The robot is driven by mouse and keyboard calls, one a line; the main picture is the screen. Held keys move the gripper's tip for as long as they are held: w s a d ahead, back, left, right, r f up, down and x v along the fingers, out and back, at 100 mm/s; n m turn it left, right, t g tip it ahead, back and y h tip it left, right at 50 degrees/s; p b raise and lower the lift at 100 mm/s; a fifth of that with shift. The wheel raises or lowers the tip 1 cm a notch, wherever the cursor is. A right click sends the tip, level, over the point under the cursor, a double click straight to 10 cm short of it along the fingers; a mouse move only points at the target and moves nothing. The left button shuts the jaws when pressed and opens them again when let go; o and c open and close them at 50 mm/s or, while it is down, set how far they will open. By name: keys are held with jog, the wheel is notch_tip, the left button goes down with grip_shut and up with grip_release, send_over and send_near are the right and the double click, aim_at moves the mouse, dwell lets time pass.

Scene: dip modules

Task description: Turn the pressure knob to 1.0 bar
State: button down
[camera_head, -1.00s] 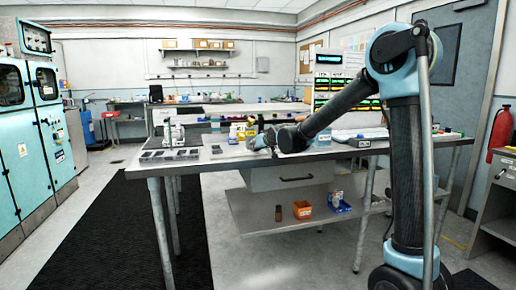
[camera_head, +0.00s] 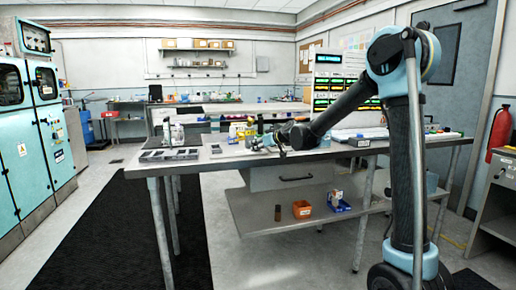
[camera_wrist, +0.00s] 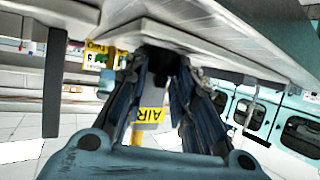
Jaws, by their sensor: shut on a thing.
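In the wrist view, a dark knob (camera_wrist: 171,64) sits between the fingertips of my gripper (camera_wrist: 168,72), beside a pale grey edge. The fingers are closed around it from both sides and hide most of it. Its scale and pointer cannot be read. A yellow label reading AIR (camera_wrist: 149,115) shows between the fingers on a light upright part.
Dark flat modules (camera_head: 170,155) lie on the bench's left part. Yellow items (camera_head: 240,130) stand behind my gripper. A lit display rack (camera_head: 340,90) stands behind my arm.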

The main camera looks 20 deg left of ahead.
jog(key=shift+w+d+r+n+g+y, duration=0.1)
jog(key=shift+w+d+n+g+y, duration=0.1)
jog(key=shift+n+g+y, duration=0.15)
jog(key=shift+w+d+n+g+y, duration=0.15)
jog(key=shift+w+n+g, duration=0.1)
jog(key=shift+n, duration=0.2)
jog(key=shift+a, duration=0.15)
jog(key=c, duration=1.3)
grip_release()
jog(key=shift+c, duration=0.2)
jog(key=shift+s, duration=0.15)
jog(key=shift+s, duration=0.1)
jog(key=v, duration=1.2)
jog(key=shift+w, duration=0.25)
